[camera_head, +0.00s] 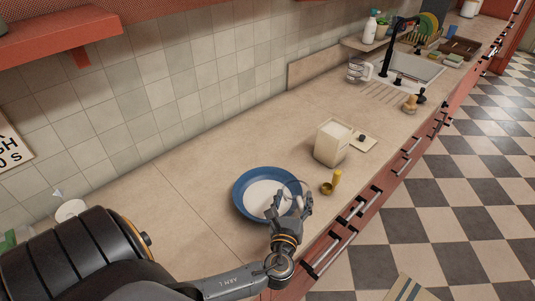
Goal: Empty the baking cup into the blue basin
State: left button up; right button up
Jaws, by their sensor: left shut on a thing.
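The blue basin (239,203) sits on the counter at the picture's centre, with a white patch inside it that may be contents or its own bottom. My left gripper (290,203) is at the basin's right rim, shut on what looks like a clear, thin-rimmed baking cup (291,187). The cup is small and partly hidden by the fingers, so I cannot tell its tilt or what is in it. My right gripper is not in view.
A cream canister (329,148) with white contents stands open behind the basin, its lid (363,141) beside it. A small brass scoop with a yellow handle (336,178) is right of the basin. A glass jug (357,70) and the sink (415,68) are farther back.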

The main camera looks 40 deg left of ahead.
pick_arm(q)
jog(key=shift+f+m+t+b, duration=0.3)
jog(key=shift+f+m+b, duration=0.05)
jog(key=shift+f+m, duration=0.35)
jog(key=shift+a+r, duration=0.1)
jog(key=shift+r, duration=0.05)
jog(key=shift+r+p, duration=0.25)
jog(key=shift+p, duration=0.1)
jog(key=d+r+p, duration=0.2)
jog(key=d+r, duration=0.2)
jog(key=d, duration=0.2)
jog(key=shift+w+r, duration=0.3)
jog(key=shift+w, duration=0.05)
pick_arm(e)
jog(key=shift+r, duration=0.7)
